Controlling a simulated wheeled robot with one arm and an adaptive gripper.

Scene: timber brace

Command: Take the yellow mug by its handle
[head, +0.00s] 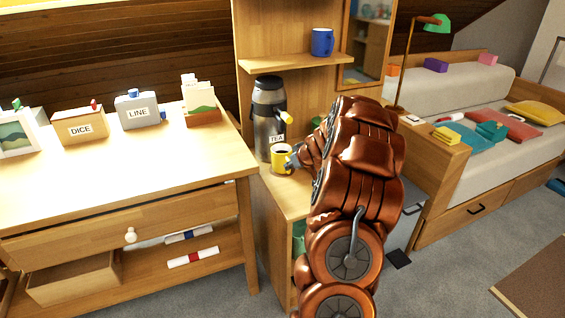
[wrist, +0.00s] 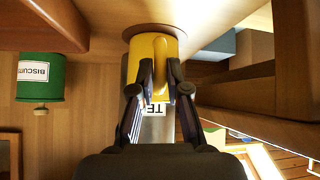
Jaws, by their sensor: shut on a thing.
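The yellow mug (head: 279,159) stands upright on the wooden cabinet top, in front of the tall flask (head: 266,98). Dark liquid shows inside it. In the wrist view, which looks upside down, the mug (wrist: 142,62) is at the top centre with its handle facing me. My gripper (wrist: 160,74) has one finger on each side of the handle and is shut on it. In the head view my gripper (head: 297,160) reaches the mug's right side, and my arm hides part of the cabinet.
A blue mug (head: 322,42) stands on the shelf above. A green biscuit tin (wrist: 41,78) is at the left of the wrist view. A desk (head: 110,190) with labelled boxes is on the left. A lamp (head: 408,60) and sofa stand on the right.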

